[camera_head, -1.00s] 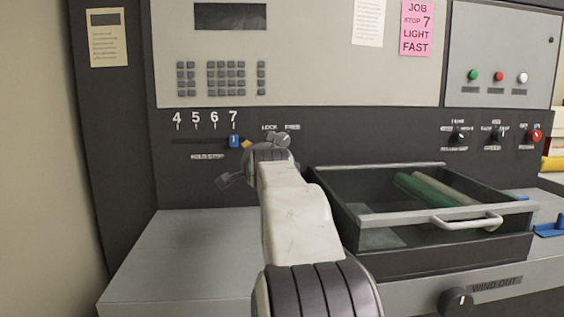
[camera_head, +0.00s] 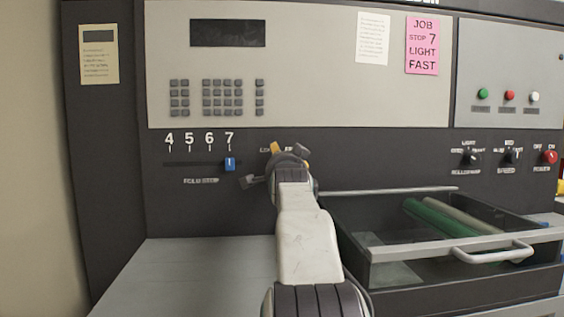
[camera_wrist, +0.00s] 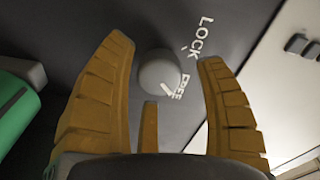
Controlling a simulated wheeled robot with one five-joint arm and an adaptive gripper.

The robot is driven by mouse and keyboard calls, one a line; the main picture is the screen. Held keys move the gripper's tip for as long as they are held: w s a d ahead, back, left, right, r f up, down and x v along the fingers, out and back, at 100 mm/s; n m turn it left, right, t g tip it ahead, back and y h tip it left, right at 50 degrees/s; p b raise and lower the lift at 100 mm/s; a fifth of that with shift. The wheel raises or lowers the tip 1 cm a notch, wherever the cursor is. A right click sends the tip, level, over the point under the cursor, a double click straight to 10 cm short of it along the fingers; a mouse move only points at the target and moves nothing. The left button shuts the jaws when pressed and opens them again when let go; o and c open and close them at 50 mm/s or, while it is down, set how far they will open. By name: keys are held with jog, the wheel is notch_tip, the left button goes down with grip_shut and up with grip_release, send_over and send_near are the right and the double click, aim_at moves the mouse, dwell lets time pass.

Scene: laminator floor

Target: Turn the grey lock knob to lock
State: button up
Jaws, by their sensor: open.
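The grey lock knob (camera_wrist: 160,72) is on the dark panel, between the words LOCK and FREE in the wrist view. A white mark on its lower edge is beside FREE. My gripper (camera_wrist: 164,53) is open, its ochre fingers on either side of the knob, with gaps visible between finger and knob. A third finger shows below the knob. In the head view my gripper (camera_head: 290,153) is in front of the panel and partly hides the knob (camera_head: 302,150) and its labels.
A blue slider (camera_head: 230,164) stands at 7 on the fold stop scale, left of my gripper. An open tray with a pale handle (camera_head: 492,253) and a green roller (camera_head: 440,220) juts out at the lower right. A bare grey ledge (camera_head: 200,275) is at the lower left.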

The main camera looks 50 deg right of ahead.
jog(key=shift+w+d, duration=0.35)
jog(key=shift+d, duration=0.05)
jog(key=shift+a+r, duration=0.1)
jog(key=shift+r, duration=0.05)
jog(key=c, duration=1.2)
